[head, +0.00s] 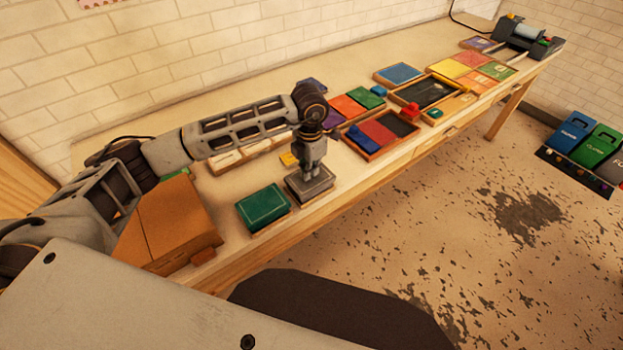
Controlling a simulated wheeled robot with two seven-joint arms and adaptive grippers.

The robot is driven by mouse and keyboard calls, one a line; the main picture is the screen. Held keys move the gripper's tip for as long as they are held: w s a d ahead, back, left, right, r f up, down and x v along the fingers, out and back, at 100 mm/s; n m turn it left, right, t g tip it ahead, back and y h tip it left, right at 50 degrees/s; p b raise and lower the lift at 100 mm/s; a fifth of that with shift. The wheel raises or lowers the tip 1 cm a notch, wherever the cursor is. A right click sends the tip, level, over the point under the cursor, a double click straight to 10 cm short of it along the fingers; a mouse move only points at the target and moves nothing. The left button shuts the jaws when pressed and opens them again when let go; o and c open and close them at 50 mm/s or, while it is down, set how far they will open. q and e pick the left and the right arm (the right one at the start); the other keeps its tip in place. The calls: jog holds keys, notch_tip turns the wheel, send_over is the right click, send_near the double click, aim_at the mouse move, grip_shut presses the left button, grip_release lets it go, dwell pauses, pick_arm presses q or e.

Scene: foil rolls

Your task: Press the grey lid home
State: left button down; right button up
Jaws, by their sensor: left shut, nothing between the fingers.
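The grey lid (322,186) lies on top of a low box near the front edge of the workbench. My left gripper (312,178) is shut and empty, pointing straight down with its fingertips at the lid's top. They look in contact with it, but a small gap cannot be ruled out. The fingers and wrist hide part of the lid's middle and back. Whether the lid sits flush on its box is too small to tell. My right gripper is not in view.
A green-lidded box (263,208) stands just left of the grey lid. A brown carton (168,222) is at the left end of the bench. Trays with coloured blocks (380,134) lie to the right. The white brick wall runs behind the bench.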

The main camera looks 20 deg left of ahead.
pick_arm(q)
jog(key=shift+f+b, duration=0.45)
jog(key=shift+f, duration=0.15)
dwell(0.4)
jog(key=shift+s+f, duration=0.15)
jog(key=shift+f, duration=0.1)
dwell(0.9)
jog(key=shift+r, duration=0.15)
jog(key=shift+r+p, duration=0.3)
jog(key=shift+r, duration=0.35)
jog(key=shift+r+p, duration=1.45)
jog(key=shift+r, duration=1.95)
